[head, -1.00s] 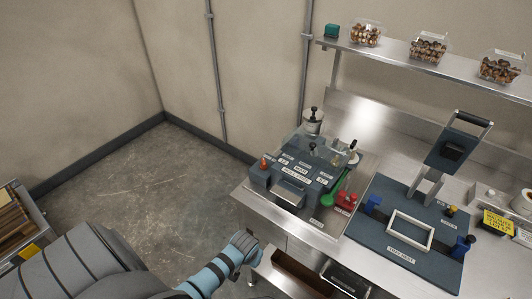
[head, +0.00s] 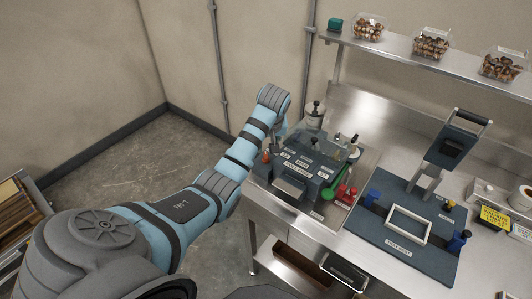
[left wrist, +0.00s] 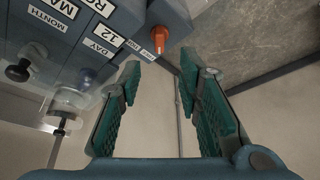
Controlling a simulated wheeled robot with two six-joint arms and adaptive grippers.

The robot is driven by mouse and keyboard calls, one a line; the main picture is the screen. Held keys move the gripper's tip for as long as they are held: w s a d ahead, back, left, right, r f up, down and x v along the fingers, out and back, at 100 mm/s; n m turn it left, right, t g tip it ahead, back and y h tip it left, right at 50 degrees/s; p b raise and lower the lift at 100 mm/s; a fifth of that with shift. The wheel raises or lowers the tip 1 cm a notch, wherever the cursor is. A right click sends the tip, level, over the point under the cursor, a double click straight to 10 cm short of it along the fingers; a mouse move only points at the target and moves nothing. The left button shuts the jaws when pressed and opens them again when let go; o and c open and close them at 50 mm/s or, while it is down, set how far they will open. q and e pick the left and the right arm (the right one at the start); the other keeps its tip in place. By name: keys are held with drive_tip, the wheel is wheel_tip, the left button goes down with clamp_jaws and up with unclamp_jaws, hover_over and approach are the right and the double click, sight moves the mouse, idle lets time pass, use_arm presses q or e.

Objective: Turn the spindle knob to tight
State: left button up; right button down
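A grey-blue dating machine (head: 289,187) with white labels stands on the steel counter. An orange-red knob (head: 266,157) is at its left side; it also shows in the left wrist view (left wrist: 160,38), just beyond the fingertips. Black knobs show on the machine, one of them in the left wrist view (left wrist: 18,71). My right gripper is not in view.
A dark press station (head: 402,243) is further right. A shelf (head: 410,58) holds filled clamshells.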

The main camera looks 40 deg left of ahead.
sight(266, 154)
use_arm(q)
drive_tip(key=b+x, duration=0.1)
drive_tip(key=x, duration=0.8)
drive_tip(key=shift+d, duration=0.1)
clamp_jaws()
